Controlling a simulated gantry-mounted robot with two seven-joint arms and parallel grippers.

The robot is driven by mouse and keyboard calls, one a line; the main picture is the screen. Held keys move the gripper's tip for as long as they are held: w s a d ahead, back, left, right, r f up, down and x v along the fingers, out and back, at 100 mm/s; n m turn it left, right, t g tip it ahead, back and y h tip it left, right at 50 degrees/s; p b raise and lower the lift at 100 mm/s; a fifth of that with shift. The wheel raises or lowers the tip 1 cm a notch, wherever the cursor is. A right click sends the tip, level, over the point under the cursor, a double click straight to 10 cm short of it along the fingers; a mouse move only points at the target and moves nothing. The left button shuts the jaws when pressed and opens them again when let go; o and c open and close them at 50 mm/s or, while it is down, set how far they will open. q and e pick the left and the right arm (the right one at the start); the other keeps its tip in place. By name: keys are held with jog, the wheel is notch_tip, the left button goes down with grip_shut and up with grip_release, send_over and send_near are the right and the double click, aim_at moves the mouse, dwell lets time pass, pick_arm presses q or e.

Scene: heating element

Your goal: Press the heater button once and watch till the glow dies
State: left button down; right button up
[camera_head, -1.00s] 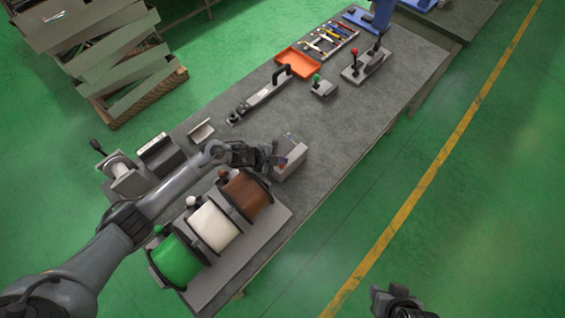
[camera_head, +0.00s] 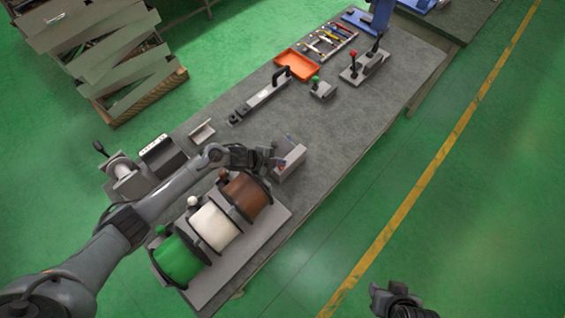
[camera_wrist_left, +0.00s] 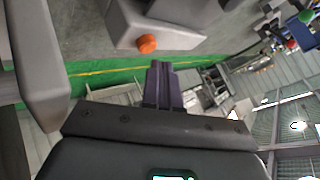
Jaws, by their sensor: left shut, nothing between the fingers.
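A small grey box (camera_head: 291,160) stands on the bench, just right of my left gripper in the head view. In the left wrist view the grey box (camera_wrist_left: 165,20) carries a round orange button (camera_wrist_left: 147,44) on its face. My left gripper (camera_head: 272,158) is shut and empty beside the box. Its closed fingertips (camera_wrist_left: 160,68) lie below and slightly right of the button in the wrist view, with a visible gap. No glow can be made out. My right gripper (camera_head: 385,296) is at the bottom of the head view, off the bench; its jaw state is unclear.
Brown, white and green spools (camera_head: 213,226) stand on a plate close to my left arm. A long black-handled tool (camera_head: 262,97), a green-knobbed box (camera_head: 321,88), a red-knobbed lever box (camera_head: 362,68) and an orange tray (camera_head: 296,65) lie farther along.

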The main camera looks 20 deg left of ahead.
pick_arm(q)
jog(key=shift+s+a+f, duration=0.15)
jog(key=shift+s+f, duration=0.3)
jog(key=shift+s, duration=0.1)
jog(key=r+p, duration=0.2)
jog(key=r, duration=0.1)
jog(key=r+p, duration=0.1)
jog(key=p, duration=0.1)
jog(key=shift+s+a+r, duration=0.1)
jog(key=shift+s+r, duration=0.1)
jog(key=shift+s, duration=0.05)
jog(key=shift+a+r, duration=0.1)
jog(key=shift+r, duration=0.1)
jog(key=shift+r+p, duration=0.15)
jog(key=shift+p, duration=0.15)
jog(key=shift+w+d, duration=0.15)
jog(key=shift+d, duration=0.05)
jog(key=shift+w, duration=0.1)
